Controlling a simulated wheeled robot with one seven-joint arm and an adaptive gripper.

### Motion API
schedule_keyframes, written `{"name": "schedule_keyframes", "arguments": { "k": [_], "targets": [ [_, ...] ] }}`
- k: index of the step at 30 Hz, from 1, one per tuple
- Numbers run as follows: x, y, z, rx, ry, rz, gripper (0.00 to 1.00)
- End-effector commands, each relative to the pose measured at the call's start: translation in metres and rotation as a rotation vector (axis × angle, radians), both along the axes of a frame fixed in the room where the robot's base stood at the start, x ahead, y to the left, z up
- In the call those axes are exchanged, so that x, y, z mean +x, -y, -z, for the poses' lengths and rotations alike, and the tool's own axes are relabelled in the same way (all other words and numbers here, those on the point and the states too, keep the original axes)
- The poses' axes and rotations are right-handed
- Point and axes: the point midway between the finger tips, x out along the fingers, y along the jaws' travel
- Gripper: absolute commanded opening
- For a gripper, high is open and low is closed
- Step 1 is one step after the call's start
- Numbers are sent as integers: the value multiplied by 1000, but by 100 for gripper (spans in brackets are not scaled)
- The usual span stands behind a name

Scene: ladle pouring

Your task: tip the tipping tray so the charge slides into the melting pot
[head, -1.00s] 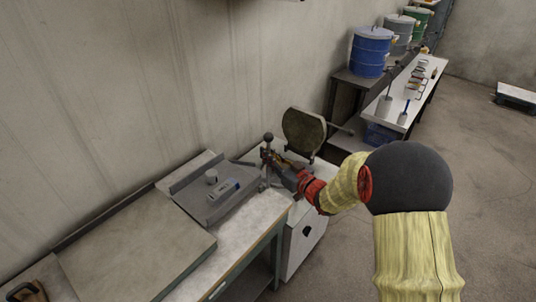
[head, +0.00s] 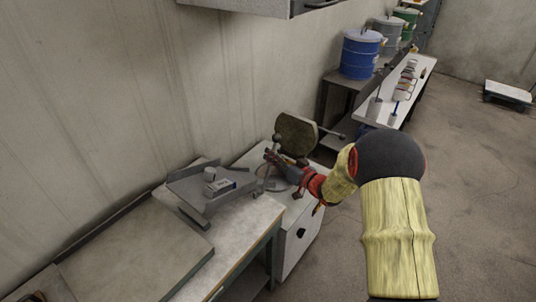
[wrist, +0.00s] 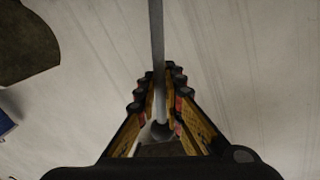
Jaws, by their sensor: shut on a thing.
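The grey tipping tray (head: 232,204) is on the bench beside the furnace cabinet and appears tilted. A small pale cylinder (head: 210,174) and a labelled grey block (head: 220,187) lie on it as the charge. The melting pot's opening is hard to make out behind my gripper; its round, dark lid (head: 296,134) stands raised behind. My gripper (head: 270,157) is at the tray's ball-topped handle (head: 277,138), right of the tray. In the wrist view, my gripper (wrist: 160,98) is shut around the grey handle rod (wrist: 157,40).
The white furnace cabinet (head: 291,250) stands at the bench's right end. A wall cabinet (head: 250,6) hangs above. Drums, including a blue one (head: 361,55), and a tool table (head: 412,90) stand farther back.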

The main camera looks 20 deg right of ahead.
Motion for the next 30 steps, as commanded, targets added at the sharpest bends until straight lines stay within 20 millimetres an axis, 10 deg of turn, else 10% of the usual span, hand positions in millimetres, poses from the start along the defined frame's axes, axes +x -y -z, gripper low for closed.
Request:
{"name": "schedule_keyframes", "arguments": {
  "k": [30],
  "targets": [
    [29,42,29,267,-192,5,0]
  ]
}}
